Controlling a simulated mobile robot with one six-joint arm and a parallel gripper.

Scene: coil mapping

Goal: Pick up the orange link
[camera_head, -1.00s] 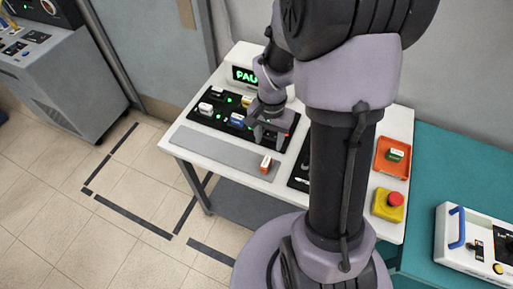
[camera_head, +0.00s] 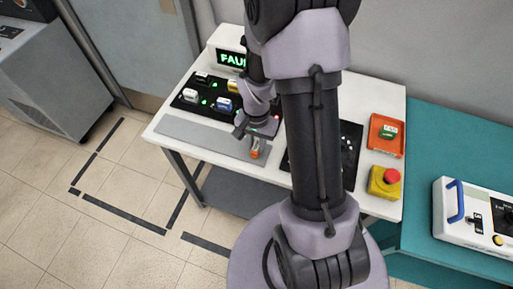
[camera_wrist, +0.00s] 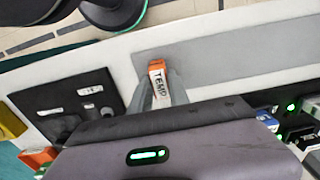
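The orange link (camera_head: 255,154), a small block with a white label, stands at the front edge of the grey strip on the white table. In the wrist view the link (camera_wrist: 158,70) shows its label reading "TEMP". My gripper (camera_head: 256,146) points down at it. In the wrist view the fingers of my gripper (camera_wrist: 161,88) lie close along both sides of the link, with no clear gap. The link's lower part is partly hidden by the fingers, and I see no clear lift off the table.
A black panel (camera_head: 206,106) with white, yellow and blue links lies behind the grey strip (camera_head: 190,132). To the right are an orange tray (camera_head: 376,145) holding a green link and a yellow box with a red button (camera_head: 385,182). My arm hides part of the table.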

